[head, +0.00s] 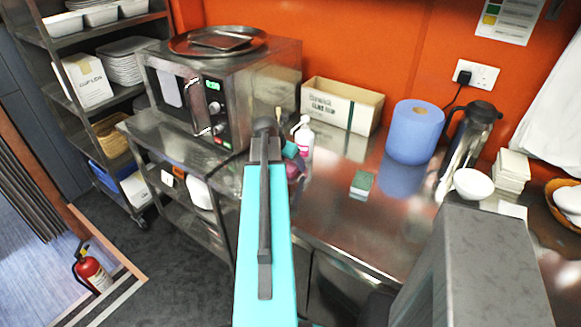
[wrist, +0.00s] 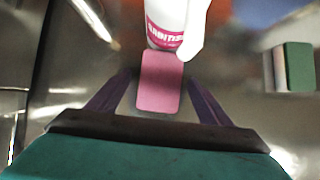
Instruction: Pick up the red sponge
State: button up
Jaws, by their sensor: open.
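The red sponge (wrist: 160,84) shows as a pinkish-red rounded block in the middle of the wrist view, in front of a white bottle. My gripper (wrist: 159,76) is open, with one purple finger on each side of the sponge in the picture. Gaps show between both fingers and the sponge. I cannot tell how far the fingertips are above the steel counter. In the head view my gripper (head: 293,165) is beside the bottle at the counter, partly hidden by my arm. I cannot make out the red sponge there.
The white bottle (wrist: 172,22) stands right behind the sponge. A green sponge (head: 361,185) lies to the right on the counter (head: 335,215). A microwave (head: 215,95) is at left, a cardboard box (head: 340,106) behind, and a blue paper roll (head: 414,132) further right.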

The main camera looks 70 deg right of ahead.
aim_at(290, 164)
dwell(0.4)
jog(key=c, duration=1.2)
jog(key=shift+r, duration=0.1)
jog(key=shift+r+b, duration=0.7)
jog(key=shift+r, duration=0.8)
jog(key=s+a, duration=0.1)
jog(key=a, duration=0.1)
jog(key=s+a+b, duration=0.1)
jog(key=s+a, duration=0.1)
jog(key=s+a+r+b, duration=0.1)
jog(key=a, duration=0.2)
jog(key=shift+s, duration=0.2)
jog(key=shift+f+b, duration=0.1)
jog(key=shift+b, duration=1.1)
jog(key=shift+s+a+b, duration=0.1)
jog(key=shift+b, duration=0.7)
